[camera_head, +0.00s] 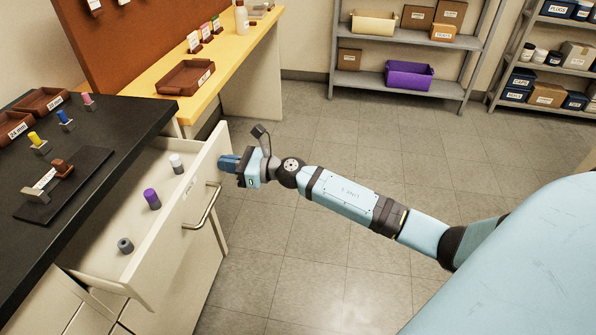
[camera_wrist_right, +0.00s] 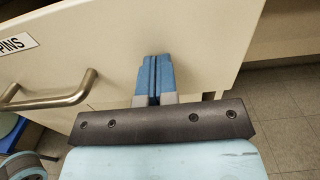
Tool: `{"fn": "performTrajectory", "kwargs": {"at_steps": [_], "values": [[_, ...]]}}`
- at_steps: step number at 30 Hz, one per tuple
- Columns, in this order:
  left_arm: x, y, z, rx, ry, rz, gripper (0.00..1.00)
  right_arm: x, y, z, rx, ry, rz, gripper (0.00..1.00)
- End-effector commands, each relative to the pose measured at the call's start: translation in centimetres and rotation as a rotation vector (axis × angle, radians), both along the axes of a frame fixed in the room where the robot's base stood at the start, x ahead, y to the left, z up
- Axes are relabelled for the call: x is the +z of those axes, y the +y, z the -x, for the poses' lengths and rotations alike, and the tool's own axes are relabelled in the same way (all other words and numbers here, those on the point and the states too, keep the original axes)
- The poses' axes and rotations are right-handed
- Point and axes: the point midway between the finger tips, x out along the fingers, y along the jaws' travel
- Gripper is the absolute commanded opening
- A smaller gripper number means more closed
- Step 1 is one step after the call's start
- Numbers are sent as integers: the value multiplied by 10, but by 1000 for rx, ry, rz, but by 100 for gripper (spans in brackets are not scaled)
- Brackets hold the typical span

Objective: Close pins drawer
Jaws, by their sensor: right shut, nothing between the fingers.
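The pins drawer (camera_head: 178,228) is pulled out of the black-topped cabinet in the head view. Inside it stand a grey-white pin (camera_head: 176,163), a purple pin (camera_head: 152,199) and a grey pin (camera_head: 125,245). Its front carries a metal handle (camera_head: 203,207), and the right wrist view shows the PINS label (camera_wrist_right: 17,44) and handle (camera_wrist_right: 52,98). My right gripper (camera_head: 229,163) is shut and empty, with its blue fingertips (camera_wrist_right: 154,75) at the drawer front, right of the handle. I cannot tell whether they touch it. My left gripper is not in view.
The black countertop (camera_head: 95,140) holds colored pins and brown trays. A yellow bench (camera_head: 232,48) with a brown tray (camera_head: 186,78) stands behind the drawer. Grey shelves (camera_head: 400,80) stand at the back. The tiled floor (camera_head: 300,240) beside the drawer is clear.

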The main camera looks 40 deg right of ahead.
Motion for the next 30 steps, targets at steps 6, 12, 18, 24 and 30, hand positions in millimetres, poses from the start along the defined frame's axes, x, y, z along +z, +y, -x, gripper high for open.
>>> {"fn": "performTrajectory", "kwargs": {"at_steps": [6, 12, 18, 24, 30], "values": [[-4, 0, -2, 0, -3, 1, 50, 0, 40, -48, 0, -2, -1, 0], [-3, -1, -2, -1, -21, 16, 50, -2, 71, -83, 0, -1, 0, 0], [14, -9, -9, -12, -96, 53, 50, -2, 92, -108, 0, -1, -1, 0], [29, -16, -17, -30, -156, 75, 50, -1, 103, -121, 0, -1, -1, 0], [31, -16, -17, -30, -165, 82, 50, 0, 106, -125, -2, -1, -1, 0]]}}
